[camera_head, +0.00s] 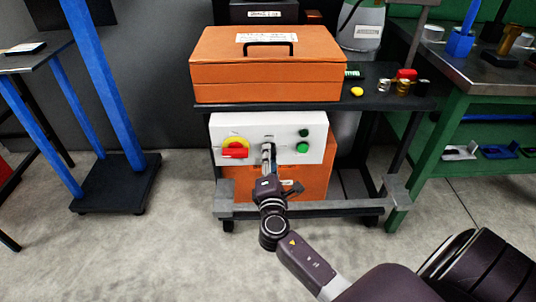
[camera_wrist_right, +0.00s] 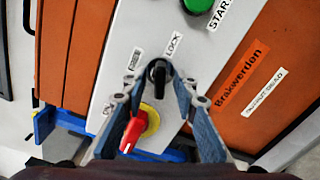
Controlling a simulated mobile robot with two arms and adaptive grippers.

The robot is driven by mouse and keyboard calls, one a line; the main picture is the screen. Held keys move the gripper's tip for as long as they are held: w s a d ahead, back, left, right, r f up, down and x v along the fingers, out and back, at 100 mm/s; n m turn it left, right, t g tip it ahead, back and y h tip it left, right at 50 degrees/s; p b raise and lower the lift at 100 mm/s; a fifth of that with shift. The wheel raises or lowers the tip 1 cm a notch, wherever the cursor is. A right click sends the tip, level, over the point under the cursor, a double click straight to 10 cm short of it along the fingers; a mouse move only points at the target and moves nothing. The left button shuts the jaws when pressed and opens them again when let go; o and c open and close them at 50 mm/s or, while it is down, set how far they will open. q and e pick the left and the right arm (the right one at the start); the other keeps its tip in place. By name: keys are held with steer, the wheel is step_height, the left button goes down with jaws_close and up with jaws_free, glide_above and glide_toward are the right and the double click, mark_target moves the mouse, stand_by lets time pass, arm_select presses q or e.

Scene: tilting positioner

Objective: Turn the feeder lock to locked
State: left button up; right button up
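The feeder lock is a small black knob (camera_wrist_right: 157,76) on the white control panel (camera_head: 312,130). In the right wrist view it stands about upright in the picture, below and between a label reading LOCK (camera_wrist_right: 173,45) and a second label (camera_wrist_right: 134,59) too small to read. I cannot tell which label it points to. My right gripper (camera_wrist_right: 159,88) is open, with one fingertip on each side of the knob and gaps showing. In the head view the right gripper (camera_head: 268,152) is in front of the panel and hides the knob. My left gripper is not in view.
A red handle on a yellow disc (camera_head: 235,148) is left of the gripper. An orange case (camera_head: 268,72) stands on the dark cart shelf above. A green bench (camera_head: 455,115) stands right, a blue-legged stand (camera_head: 102,90) left.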

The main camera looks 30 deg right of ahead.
steer(key=shift+x, duration=0.75)
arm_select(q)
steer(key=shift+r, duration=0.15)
arm_select(e)
jaws_close()
steer(key=shift+f, duration=0.1)
